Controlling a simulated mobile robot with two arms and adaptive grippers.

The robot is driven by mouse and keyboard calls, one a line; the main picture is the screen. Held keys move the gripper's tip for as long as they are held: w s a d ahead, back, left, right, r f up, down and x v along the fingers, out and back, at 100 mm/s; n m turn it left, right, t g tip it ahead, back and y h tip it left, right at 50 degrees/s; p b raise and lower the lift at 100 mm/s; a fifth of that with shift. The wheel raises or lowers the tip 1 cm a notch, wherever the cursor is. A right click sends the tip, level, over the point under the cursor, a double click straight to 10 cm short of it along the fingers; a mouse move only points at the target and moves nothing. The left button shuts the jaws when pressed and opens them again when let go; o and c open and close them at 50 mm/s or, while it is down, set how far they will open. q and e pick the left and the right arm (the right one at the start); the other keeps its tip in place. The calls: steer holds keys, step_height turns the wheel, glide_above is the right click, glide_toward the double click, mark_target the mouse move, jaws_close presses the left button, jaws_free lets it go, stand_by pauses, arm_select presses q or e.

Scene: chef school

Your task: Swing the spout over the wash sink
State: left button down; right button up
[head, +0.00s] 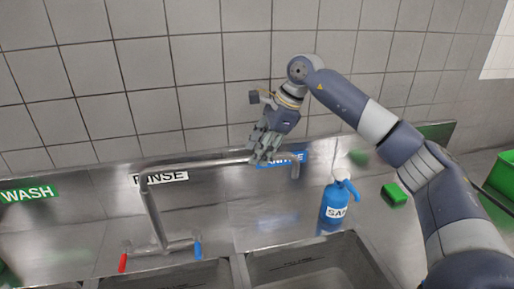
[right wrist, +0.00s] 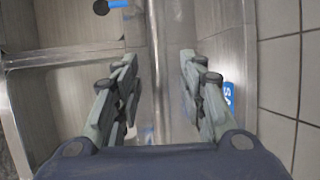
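The metal spout (head: 205,158) runs from the top of the faucet riser (head: 153,213) to the right along the back wall. Its down-turned outlet (head: 295,169) is on the right, by the blue sign. My right gripper (head: 264,155) is at the spout's right part, near the outlet. In the right wrist view the spout (right wrist: 154,50) passes between the open fingers, with a gap on both sides. The green WASH sign (head: 29,193) is at the far left; the wash sink below it is mostly out of view. My left gripper is not in view.
The faucet has a red handle (head: 123,262) and a blue handle (head: 198,250). A blue spray bottle (head: 337,203) and a green sponge (head: 394,195) stand to the right. The middle basin (head: 170,277) and right basin (head: 310,268) are in front. The tiled wall is close behind.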

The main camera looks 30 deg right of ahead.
steer(key=shift+w+a+f, duration=0.1)
steer(key=shift+a+f, duration=0.2)
steer(key=shift+f, duration=0.35)
steer(key=shift+w, duration=0.1)
jaws_close()
